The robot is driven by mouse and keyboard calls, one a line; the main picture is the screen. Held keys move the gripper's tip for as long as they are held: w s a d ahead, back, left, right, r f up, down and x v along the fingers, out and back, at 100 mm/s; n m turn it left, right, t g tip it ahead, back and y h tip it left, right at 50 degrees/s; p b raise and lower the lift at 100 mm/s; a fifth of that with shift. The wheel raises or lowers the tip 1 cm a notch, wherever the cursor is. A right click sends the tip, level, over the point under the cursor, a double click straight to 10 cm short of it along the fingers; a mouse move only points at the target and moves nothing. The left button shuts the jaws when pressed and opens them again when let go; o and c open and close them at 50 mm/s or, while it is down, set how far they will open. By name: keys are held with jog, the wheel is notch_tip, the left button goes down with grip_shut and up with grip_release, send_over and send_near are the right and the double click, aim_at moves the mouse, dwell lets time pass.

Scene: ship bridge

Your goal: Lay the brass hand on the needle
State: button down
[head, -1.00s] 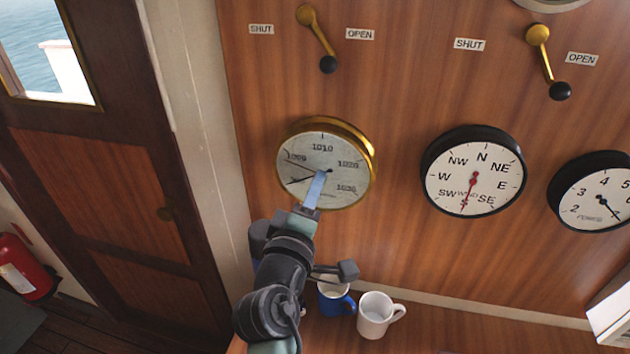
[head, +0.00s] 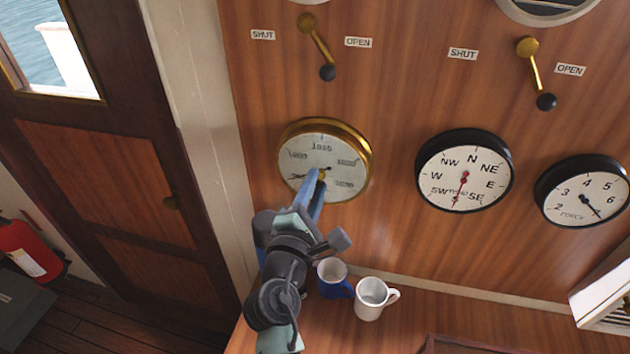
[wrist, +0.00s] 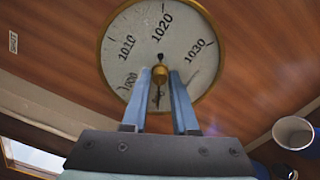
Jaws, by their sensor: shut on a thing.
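The round barometer (head: 341,139) with a brass rim and pale face hangs on the wood wall; it also fills the top of the wrist view (wrist: 124,68). A brass knob (wrist: 159,72), part of the brass hand, sits at the dial's centre. My gripper (head: 317,172) reaches up to the dial, and its two blue fingers (wrist: 161,78) stand on either side of the knob, shut on it. A dark needle (head: 298,177) points to the lower left in the head view. The brass hand's pointer is not clearly distinguishable from the needle.
A wind dial (head: 487,190) and a force dial (head: 567,206) hang to the right. Two brass levers (head: 317,45) (head: 535,70) are above. A blue mug (head: 331,273) and a white mug (head: 369,303) stand on the shelf below, close to my arm.

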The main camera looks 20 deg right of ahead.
jog(key=shift+n, duration=0.3)
jog(key=c, duration=0.7)
grip_release()
jog(key=b+v, duration=0.4)
jog(key=v, duration=0.9)
